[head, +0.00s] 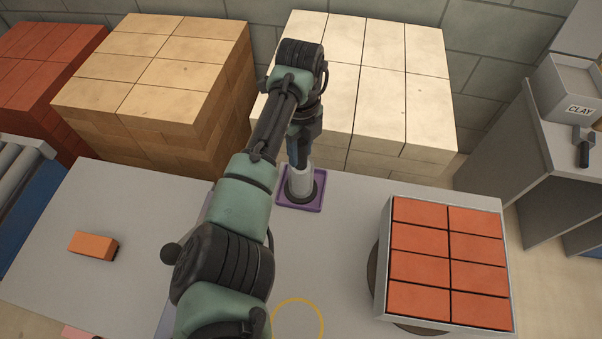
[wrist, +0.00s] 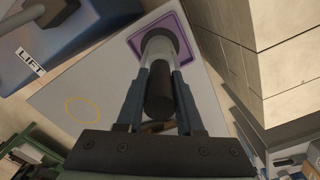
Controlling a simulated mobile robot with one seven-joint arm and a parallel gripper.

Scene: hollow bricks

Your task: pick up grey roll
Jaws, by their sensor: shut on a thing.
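The grey roll (head: 300,184) is a pale upright cylinder with dark ends. It is over the purple square pad (head: 284,203) at the back of the grey table. In the wrist view the grey roll (wrist: 158,50) lies between the two fingers, with its dark near end facing the camera and its far end over the purple pad (wrist: 187,62). My gripper (wrist: 161,73) is shut on the roll from above, one finger on each side. In the head view my gripper (head: 303,163) is partly hidden by my arm. I cannot tell whether the roll touches the pad.
A tray of orange bricks (head: 448,258) stands on the right of the table. One orange brick (head: 92,244) lies at left. A yellow ring (head: 297,301) marks the front. Tall cream (head: 388,75) and tan (head: 165,75) brick stacks stand close behind the table.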

